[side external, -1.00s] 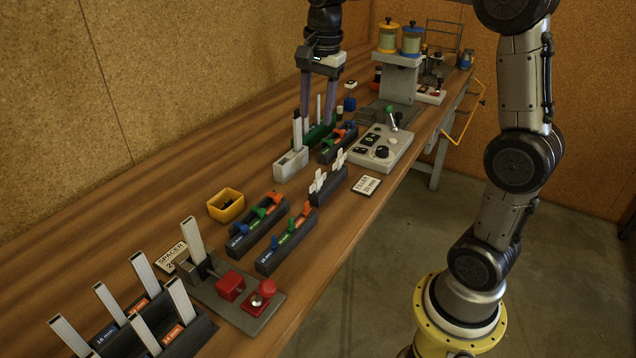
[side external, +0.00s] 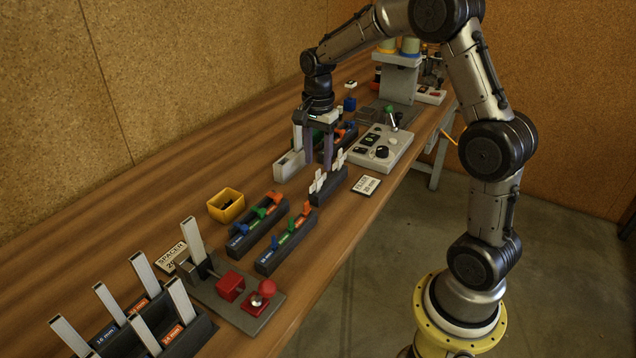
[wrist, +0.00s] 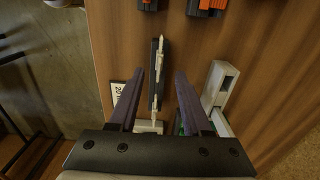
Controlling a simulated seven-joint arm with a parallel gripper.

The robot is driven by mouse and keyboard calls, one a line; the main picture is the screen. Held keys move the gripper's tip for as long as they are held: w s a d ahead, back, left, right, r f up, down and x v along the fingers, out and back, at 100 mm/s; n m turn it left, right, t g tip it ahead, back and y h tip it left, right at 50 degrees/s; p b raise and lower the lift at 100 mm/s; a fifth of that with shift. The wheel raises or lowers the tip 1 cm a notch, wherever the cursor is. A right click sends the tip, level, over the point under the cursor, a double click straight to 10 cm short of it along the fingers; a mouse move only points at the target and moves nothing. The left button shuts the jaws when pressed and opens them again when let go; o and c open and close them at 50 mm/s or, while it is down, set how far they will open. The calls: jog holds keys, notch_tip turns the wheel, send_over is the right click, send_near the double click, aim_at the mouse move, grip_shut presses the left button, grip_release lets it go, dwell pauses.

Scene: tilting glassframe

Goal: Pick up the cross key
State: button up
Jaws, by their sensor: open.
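Two white cross-shaped keys stand upright in a dark rack (side external: 328,188): the nearer cross key (side external: 318,182) and the farther cross key (side external: 339,159). My gripper (side external: 318,165) is open and empty, pointing down, with its fingers beside and just behind the rack in the side view. In the wrist view the rack (wrist: 153,88) runs up the middle between my open fingers (wrist: 158,76), and the pale keys show edge-on along it. The exact height of the fingertips above the keys is hard to tell.
A pale block with an upright bar (side external: 290,164) stands just left of my gripper. A grey control box (side external: 380,148) is to the right, and a label card (side external: 367,185) lies beside the rack. Racks of coloured keys (side external: 286,241) and a yellow bin (side external: 227,205) stand nearer.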

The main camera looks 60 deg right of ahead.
aim_at(318, 178)
notch_tip(318, 178, down, 5)
jog(key=shift+a, duration=0.15)
jog(key=shift+c, duration=0.3)
grip_shut()
